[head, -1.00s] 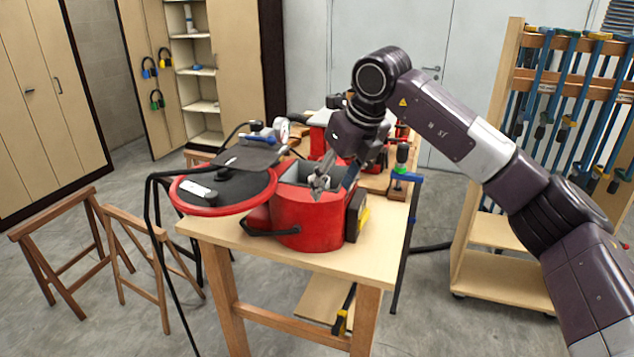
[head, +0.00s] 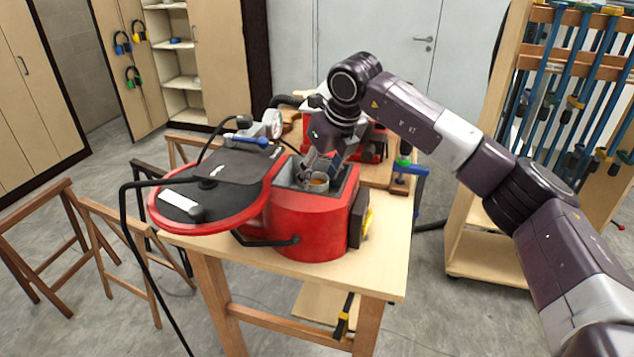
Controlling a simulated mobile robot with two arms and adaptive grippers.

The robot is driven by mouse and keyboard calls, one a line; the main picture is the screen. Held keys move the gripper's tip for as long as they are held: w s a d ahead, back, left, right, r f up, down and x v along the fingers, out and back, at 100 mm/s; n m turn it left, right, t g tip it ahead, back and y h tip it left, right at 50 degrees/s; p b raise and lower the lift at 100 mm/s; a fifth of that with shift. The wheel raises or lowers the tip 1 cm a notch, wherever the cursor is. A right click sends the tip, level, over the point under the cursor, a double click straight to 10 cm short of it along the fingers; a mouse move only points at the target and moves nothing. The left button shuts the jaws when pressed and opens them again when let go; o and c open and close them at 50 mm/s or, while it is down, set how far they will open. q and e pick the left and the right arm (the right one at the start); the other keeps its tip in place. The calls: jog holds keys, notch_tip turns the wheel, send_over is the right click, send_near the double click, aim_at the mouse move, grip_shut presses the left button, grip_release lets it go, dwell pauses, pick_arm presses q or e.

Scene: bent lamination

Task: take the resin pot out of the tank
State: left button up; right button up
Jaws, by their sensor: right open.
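The red tank (head: 305,222) stands on the wooden table with its round black-and-red lid (head: 228,171) swung open to the left. I cannot tell whether the fingers touch the pot. The lower part of the pot is hidden inside the tank. My left gripper is not in view.
The table (head: 380,268) has a bare front strip. A pressure gauge (head: 272,123) and hoses stand behind the lid. Wooden trestles (head: 120,245) stand at left, and a clamp rack (head: 560,110) at right.

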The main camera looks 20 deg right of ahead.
jog(key=x, duration=0.2)
jog(key=shift+w+f, duration=0.2)
jog(key=shift+w, duration=0.1)
jog(key=shift+f, duration=0.15)
jog(key=c, duration=1)
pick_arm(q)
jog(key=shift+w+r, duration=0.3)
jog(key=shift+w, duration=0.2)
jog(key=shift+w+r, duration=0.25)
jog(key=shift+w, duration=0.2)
pick_arm(e)
grip_shut()
